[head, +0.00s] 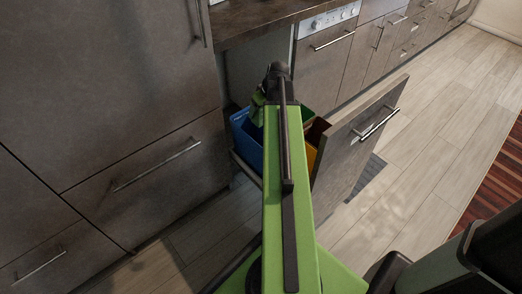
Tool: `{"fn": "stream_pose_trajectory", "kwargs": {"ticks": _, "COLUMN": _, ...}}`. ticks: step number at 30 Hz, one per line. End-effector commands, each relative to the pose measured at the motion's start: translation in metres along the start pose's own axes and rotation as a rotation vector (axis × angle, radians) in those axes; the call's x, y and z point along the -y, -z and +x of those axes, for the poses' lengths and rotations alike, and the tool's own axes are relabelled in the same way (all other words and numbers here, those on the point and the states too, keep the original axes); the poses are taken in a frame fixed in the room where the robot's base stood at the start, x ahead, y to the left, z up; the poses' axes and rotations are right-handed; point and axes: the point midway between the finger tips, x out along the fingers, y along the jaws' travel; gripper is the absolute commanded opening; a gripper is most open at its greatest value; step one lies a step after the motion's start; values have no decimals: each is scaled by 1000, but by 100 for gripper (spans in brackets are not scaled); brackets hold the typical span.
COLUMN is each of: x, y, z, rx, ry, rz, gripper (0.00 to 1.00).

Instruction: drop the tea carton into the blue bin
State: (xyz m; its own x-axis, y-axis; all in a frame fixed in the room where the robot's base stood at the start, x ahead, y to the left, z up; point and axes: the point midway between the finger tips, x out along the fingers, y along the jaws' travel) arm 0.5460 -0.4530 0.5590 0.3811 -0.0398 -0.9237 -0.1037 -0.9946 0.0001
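The blue bin (241,127) sits in the left part of a pulled-out drawer, partly hidden behind my green arm. My gripper (257,106) is at the far end of the arm, over or close to the bin's back edge. It is small, dark and partly covered by the arm's wrist, so I cannot see whether its fingers are open or shut. I cannot make out the tea carton; it may be hidden by my arm or wrist.
Green (307,116) and yellow (312,157) bins show in the same drawer, right of my arm. The drawer front (362,140) with its metal handle stands out into the room. Grey cabinets (110,90) rise on the left. Wooden floor (430,130) is clear on the right.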

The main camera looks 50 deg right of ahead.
Motion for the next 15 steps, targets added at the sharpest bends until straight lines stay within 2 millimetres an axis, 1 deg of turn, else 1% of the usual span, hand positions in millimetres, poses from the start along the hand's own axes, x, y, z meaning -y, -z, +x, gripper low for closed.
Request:
{"fn": "stream_pose_trajectory", "kwargs": {"ticks": 1, "x": 0, "y": -4, "z": 11, "rx": 0, "ry": 0, "rz": 0, "gripper": 30}}
{"fn": "stream_pose_trajectory", "kwargs": {"ticks": 9, "x": 1, "y": -18, "z": 45, "rx": 0, "ry": 1, "rz": -1, "gripper": 30}}
{"fn": "stream_pose_trajectory", "kwargs": {"ticks": 12, "x": 1, "y": -20, "z": 50, "rx": 0, "ry": 1, "rz": -1, "gripper": 30}}
{"fn": "stream_pose_trajectory", "kwargs": {"ticks": 15, "x": 1, "y": -20, "z": 49, "rx": 0, "ry": 1, "rz": -1, "gripper": 30}}
